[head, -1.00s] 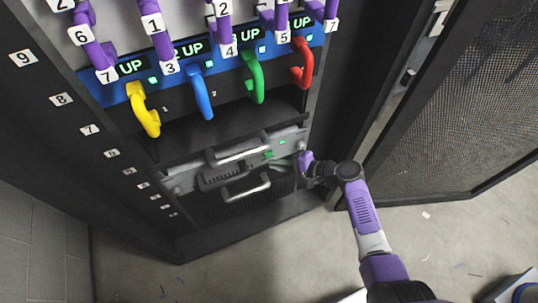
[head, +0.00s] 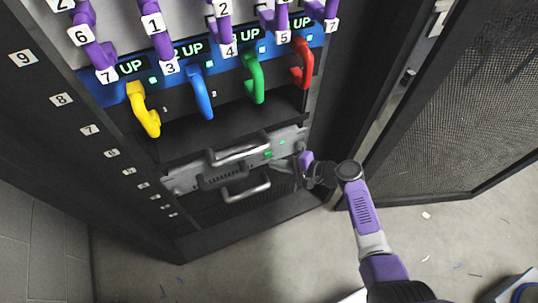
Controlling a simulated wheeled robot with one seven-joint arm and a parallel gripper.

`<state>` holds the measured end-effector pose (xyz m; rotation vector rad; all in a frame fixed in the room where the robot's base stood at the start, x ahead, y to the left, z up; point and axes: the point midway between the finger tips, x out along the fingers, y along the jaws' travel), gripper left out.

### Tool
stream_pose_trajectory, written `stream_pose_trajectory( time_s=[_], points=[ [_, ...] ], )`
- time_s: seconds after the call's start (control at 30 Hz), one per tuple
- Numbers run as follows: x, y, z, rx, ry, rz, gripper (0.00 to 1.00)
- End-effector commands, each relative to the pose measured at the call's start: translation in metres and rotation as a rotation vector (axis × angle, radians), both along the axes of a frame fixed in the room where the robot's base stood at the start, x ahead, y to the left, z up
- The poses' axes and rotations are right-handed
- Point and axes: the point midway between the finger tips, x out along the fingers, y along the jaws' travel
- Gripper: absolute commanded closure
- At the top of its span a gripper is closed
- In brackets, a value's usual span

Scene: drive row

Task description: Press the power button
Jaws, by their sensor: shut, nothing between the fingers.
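A grey server unit (head: 190,182) with handles sits low in the black rack, below the row of drives. Two small green lights (head: 268,154) show on the right part of its front. My gripper (head: 284,167) is at the right end of this front, close to the panel and just below the lights. It is shut and empty. I cannot make out the power button; it is too small to tell or hidden near my gripper. I cannot tell whether the fingertips touch the panel.
Yellow (head: 146,112), blue (head: 202,94), green (head: 254,78) and red (head: 302,64) handles hang above the unit. Purple numbered levers stand above them. An open mesh door (head: 460,100) is to the right of my arm. The floor in front is mostly clear.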

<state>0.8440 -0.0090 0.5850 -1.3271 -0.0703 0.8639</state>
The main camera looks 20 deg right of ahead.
Motion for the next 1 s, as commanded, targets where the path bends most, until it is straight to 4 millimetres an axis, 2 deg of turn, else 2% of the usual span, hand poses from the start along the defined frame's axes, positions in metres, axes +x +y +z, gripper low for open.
stream_pose_trajectory(
  time_s=[1.0],
  points=[
    [0.0084,0.0001,0.0000,0.000,0.000,0.000,1.00]
  ],
)
